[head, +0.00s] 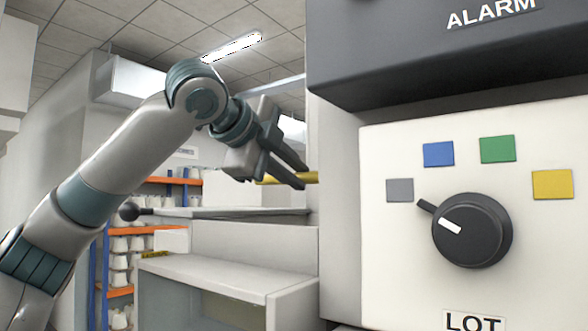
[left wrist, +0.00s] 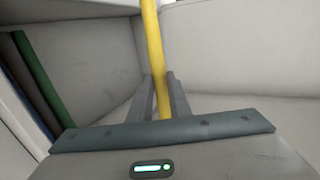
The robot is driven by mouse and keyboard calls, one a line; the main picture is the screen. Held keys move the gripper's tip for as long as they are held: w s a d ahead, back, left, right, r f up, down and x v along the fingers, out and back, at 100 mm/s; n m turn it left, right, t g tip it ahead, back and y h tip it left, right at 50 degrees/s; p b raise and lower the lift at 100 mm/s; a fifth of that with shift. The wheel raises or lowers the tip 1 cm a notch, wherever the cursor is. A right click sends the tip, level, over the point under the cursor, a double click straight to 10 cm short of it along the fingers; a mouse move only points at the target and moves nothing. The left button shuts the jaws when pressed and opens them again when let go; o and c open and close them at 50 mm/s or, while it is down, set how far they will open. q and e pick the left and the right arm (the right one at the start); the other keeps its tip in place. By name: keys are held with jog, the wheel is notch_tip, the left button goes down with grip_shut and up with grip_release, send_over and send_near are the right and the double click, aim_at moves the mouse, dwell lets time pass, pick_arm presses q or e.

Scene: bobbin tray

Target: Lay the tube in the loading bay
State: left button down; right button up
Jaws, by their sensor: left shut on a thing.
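A yellow tube (head: 312,177) is held in my left gripper (head: 292,174), roughly level and above the pale machine's ledges. Its right end passes close to or behind the edge of the front panel, so I cannot see that end. In the left wrist view the yellow tube (left wrist: 153,42) runs up from between the two fingers of my left gripper (left wrist: 161,76), which is shut on it. I cannot tell for certain which part of the machine is the loading bay. My right gripper is not in view.
A front panel (head: 385,270) with a black dial (head: 472,230) and coloured squares fills the right. A pale ledge (head: 215,272) lies below the gripper. Orange-and-blue shelving (head: 120,292) with white bobbins stands behind. A green bar (left wrist: 38,80) shows left in the wrist view.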

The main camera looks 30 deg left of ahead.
pick_arm(q)
jog(key=shift+a+f, duration=0.1)
jog(key=shift+f, duration=0.5)
jog(key=c, duration=1.6)
grip_release()
jog(key=shift+o, duration=0.2)
jog(key=shift+s, duration=0.1)
jog(key=b+v, duration=0.7)
jog(key=v, duration=1)
